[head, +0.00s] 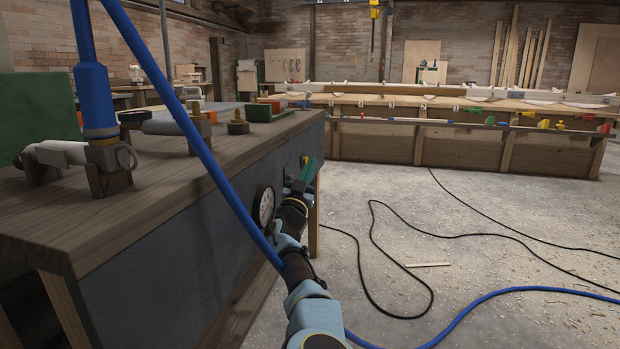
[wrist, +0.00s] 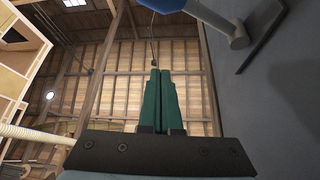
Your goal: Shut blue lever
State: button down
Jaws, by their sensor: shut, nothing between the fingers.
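My gripper (head: 312,164) has green fingers and is beside the dark front panel of the workbench, near its far end. In the wrist view the fingers (wrist: 160,72) are pressed together, with nothing between them. A blue lever (wrist: 172,4) shows at the top of the wrist view, partly cut off by the edge. Its grey metal shank meets the dark panel at right. It lies beyond the fingertips in the picture, and a gap shows between them. I cannot make out the lever in the head view, where my gripper may hide it.
A round gauge (head: 264,207) sits on the panel beside my arm. A blue hose (head: 190,125) crosses in front of the workbench (head: 150,225). Black cables (head: 374,262) lie on the floor. Open floor (head: 480,245) is to the right, with a long wooden bench (head: 465,148) behind.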

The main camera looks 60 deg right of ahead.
jog(key=shift+r, duration=1.35)
